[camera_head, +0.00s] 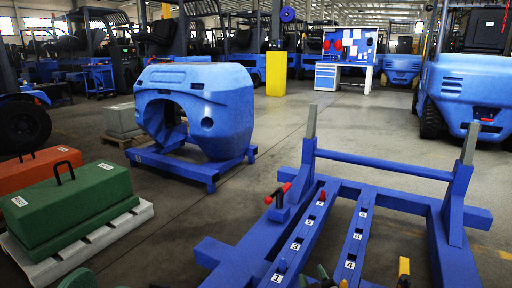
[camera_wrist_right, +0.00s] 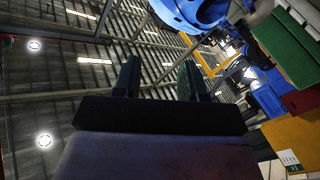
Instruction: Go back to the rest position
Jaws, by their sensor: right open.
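My right gripper (camera_wrist_right: 158,78) shows in the right wrist view with its two dark fingers apart and nothing between them. In the head view, small dark green pieces (camera_head: 323,272) at the bottom edge, over the front of the blue fixture, may be its fingertips, but they are mostly cut off. My left gripper cannot be made out in the head view.
A blue fixture frame (camera_head: 380,166) with numbered slots and coloured handles fills the front right. A green weight (camera_head: 75,205) on a pale base and an orange weight (camera_head: 38,169) stand left. A blue counterweight (camera_head: 228,95) stands behind. Floor between is clear.

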